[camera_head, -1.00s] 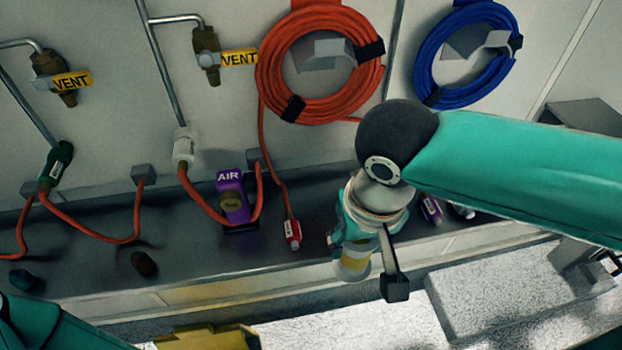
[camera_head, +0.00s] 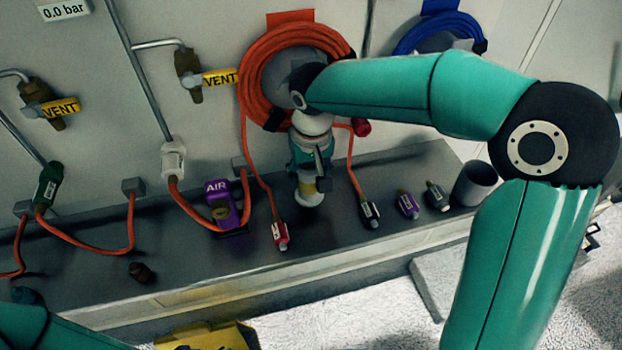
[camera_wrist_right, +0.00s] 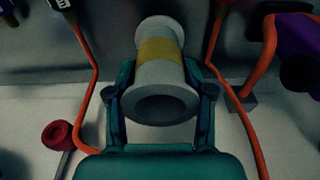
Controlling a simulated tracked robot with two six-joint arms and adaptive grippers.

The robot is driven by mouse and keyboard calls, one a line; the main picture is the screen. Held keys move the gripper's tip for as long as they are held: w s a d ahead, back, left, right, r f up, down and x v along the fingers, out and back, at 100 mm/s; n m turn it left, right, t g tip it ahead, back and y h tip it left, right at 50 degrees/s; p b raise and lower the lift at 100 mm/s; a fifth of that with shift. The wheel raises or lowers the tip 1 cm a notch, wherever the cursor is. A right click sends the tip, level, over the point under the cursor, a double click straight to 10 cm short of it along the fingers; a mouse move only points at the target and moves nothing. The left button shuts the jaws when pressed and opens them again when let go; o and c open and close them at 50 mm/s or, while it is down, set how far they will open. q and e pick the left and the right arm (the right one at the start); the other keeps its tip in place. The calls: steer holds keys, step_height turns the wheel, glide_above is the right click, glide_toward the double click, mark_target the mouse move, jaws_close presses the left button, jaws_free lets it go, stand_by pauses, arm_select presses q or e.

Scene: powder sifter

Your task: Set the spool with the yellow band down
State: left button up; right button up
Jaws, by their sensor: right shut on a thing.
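The spool with the yellow band (camera_head: 308,198) is pale grey with flared ends. My right gripper (camera_head: 312,165) is shut on it and points down over the dark counter (camera_head: 330,233). In the right wrist view the spool (camera_wrist_right: 163,75) lies between the two teal fingers (camera_wrist_right: 162,92), with the yellow band just beyond them. The spool looks roughly upright. I cannot tell whether its lower end touches the counter. My left gripper is out of view; only a teal part of my left arm shows at the lower left.
The purple AIR block (camera_head: 222,206) is further left. An orange hose coil (camera_head: 262,85) hangs behind.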

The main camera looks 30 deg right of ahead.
mark_target(308, 184)
step_height(308, 184, down, 3)
steer(key=shift+f, duration=0.1)
steer(key=shift+w+f+p, duration=0.1)
steer(key=shift+f+p, duration=0.05)
steer(key=shift+p, duration=0.45)
steer(key=shift+w+f, duration=0.1)
steer(key=shift+f, duration=0.15)
steer(key=o, duration=1.3)
steer(key=shift+f, duration=0.1)
steer(key=shift+o, duration=0.2)
